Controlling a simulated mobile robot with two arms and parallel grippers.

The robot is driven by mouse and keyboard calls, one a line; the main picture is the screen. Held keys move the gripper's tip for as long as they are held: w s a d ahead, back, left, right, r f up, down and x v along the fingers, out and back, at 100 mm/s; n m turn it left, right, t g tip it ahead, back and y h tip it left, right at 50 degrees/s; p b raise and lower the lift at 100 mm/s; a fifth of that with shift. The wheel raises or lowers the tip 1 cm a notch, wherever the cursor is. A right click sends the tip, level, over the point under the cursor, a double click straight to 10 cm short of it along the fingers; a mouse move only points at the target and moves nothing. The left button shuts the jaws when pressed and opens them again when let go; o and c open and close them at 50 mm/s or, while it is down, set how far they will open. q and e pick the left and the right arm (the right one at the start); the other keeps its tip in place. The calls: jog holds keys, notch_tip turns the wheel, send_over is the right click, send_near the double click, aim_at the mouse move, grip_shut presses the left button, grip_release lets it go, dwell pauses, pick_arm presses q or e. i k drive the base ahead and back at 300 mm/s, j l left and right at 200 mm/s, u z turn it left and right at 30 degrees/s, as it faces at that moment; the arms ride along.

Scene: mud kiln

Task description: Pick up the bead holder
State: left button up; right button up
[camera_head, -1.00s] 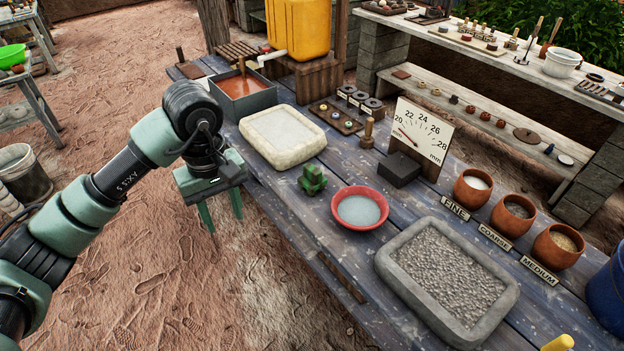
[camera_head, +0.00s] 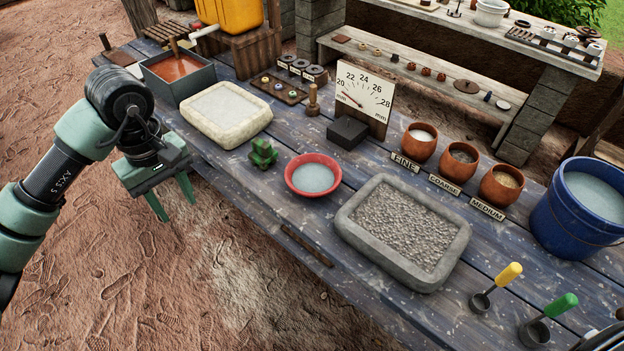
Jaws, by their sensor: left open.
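No thing in view is labelled as the bead holder. A small green notched block (camera_head: 263,154) sits on the blue-grey plank table, between the pale stone basin and the red bowl; it may be the holder, but I cannot be sure. A wooden board with small beads (camera_head: 277,88) lies farther back. My left gripper (camera_head: 177,210) hangs at the left, fingers apart and pointing down, empty. It appears left of the green block, apart from it, over the ground by the table's front edge. My right gripper is not in view.
The pale basin (camera_head: 226,113), red bowl (camera_head: 312,186) and grey gravel tray (camera_head: 361,239) stand along the table. Behind are a dial gauge (camera_head: 374,85), a dark block (camera_head: 347,133) and clay pots (camera_head: 420,143). A blue bucket (camera_head: 560,222) and yellow-handled tool (camera_head: 509,274) are at right.

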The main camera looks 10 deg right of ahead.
aim_at(263, 154)
jog(key=i+z, duration=0.2)
jog(key=z, duration=0.15)
jog(key=i+j+z, duration=0.1)
jog(key=i+z, duration=0.25)
jog(key=i+j+z, duration=0.1)
jog(key=z, duration=0.25)
